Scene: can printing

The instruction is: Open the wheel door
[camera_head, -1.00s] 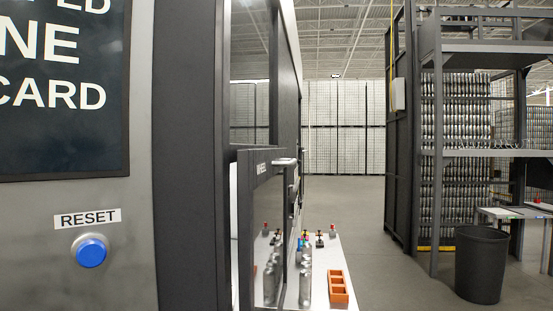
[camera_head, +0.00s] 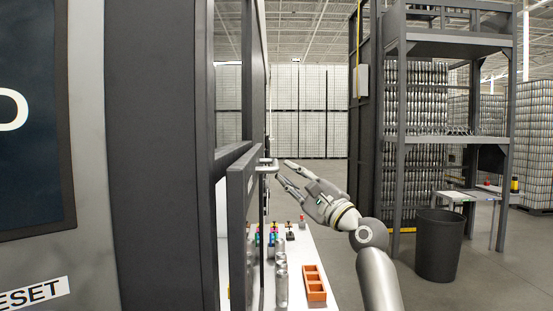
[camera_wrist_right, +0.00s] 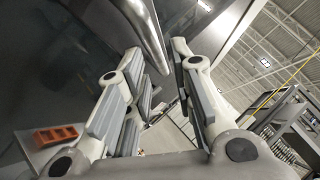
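The wheel door (camera_head: 239,225) is a dark-framed panel on the side of the machine, seen nearly edge-on in the head view. Its metal handle (camera_head: 267,166) sticks out near the top of the frame. My right gripper (camera_head: 283,171) is open, with its fingers pointing left toward the handle and just short of it. In the right wrist view, the curved metal handle (camera_wrist_right: 149,35) lies just beyond the spread fingertips of the right gripper (camera_wrist_right: 155,68), and nothing is held. My left gripper is not in view.
Below the handle is a white table (camera_head: 317,261) with silver cans (camera_head: 281,285), small coloured items and an orange tray (camera_head: 315,287). A dark bin (camera_head: 438,245) and a tall can rack (camera_head: 402,115) stand to the right. The floor beyond is clear.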

